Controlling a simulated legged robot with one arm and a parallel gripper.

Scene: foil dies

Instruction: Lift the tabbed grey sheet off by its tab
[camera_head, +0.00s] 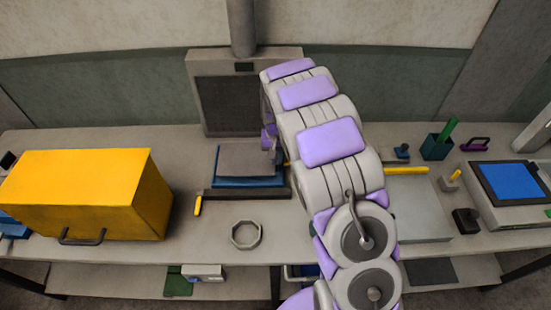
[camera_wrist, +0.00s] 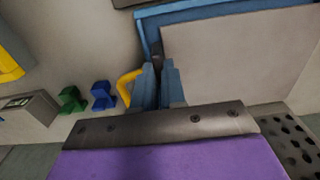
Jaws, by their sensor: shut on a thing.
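The grey sheet (camera_head: 247,160) lies level over a blue base (camera_head: 230,183) near the back of the bench. In the wrist view the sheet (camera_wrist: 235,50) fills the right, with the blue base (camera_wrist: 220,10) showing along its far and left edges. My gripper (camera_head: 271,150) is at the sheet's right edge in the head view. In the wrist view my gripper (camera_wrist: 166,80) has its blue fingers close together at the sheet's edge, shut on its tab, which they mostly hide. I cannot tell whether the sheet is clear of the base.
A yellow box (camera_head: 75,190) stands at left and an octagonal ring (camera_head: 246,235) in front. A dark bar (camera_head: 225,194) runs before the base. A curved yellow piece (camera_wrist: 127,84) is close beside my fingers. A grey machine (camera_head: 225,95) stands behind.

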